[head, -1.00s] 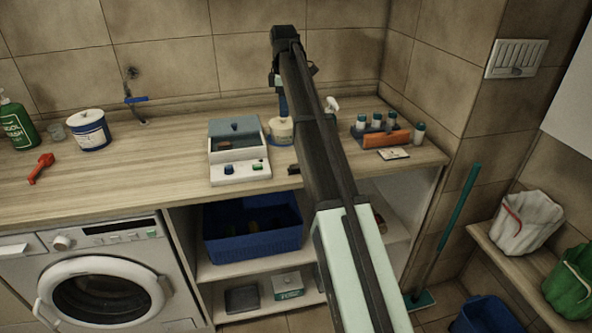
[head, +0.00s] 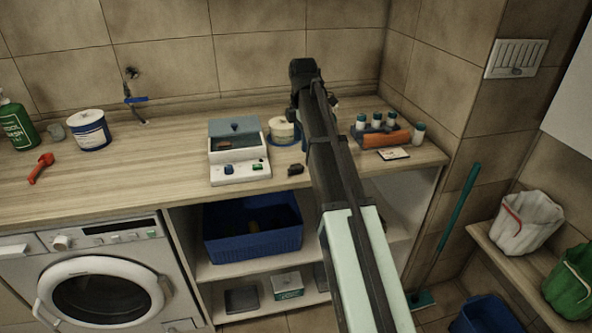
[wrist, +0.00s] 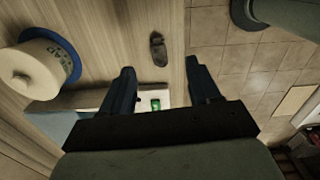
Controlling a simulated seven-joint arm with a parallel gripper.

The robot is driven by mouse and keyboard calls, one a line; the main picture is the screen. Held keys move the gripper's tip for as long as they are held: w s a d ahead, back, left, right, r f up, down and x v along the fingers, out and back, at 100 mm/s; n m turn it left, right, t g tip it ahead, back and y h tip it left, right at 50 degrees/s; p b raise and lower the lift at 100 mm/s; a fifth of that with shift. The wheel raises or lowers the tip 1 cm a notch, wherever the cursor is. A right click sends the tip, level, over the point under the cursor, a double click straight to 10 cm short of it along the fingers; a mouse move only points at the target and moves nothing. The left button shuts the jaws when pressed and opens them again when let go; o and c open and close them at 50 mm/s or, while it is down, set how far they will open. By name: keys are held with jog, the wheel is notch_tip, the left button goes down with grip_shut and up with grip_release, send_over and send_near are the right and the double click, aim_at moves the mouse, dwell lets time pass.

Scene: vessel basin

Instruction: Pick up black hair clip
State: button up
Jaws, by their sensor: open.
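The black hair clip (head: 295,169) lies on the wooden counter near its front edge, just right of the white device with the grey-blue lid. It also shows in the wrist view (wrist: 158,50), dark and elongated, beyond my fingertips and roughly in line with the gap between them. My gripper (wrist: 160,80) is open, with two dark fingers apart and nothing between them. In the head view my arm hides the fingers, and the clip lies just left of the arm.
The white device (head: 240,172) and a round tub (head: 284,131) on a blue base stand left of my arm. A rack of small bottles with an orange item (head: 386,139) and a card (head: 393,154) lie to the right. The counter's front edge is close to the clip.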

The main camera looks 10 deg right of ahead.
aim_at(300, 165)
jog(key=shift+w+a+f, duration=0.1)
jog(key=shift+a+f, duration=0.05)
jog(key=shift+f, duration=2.15)
jog(key=shift+w+a+f, duration=0.1)
jog(key=shift+f, duration=2.15)
jog(key=shift+c, duration=0.3)
jog(key=c, duration=1.1)
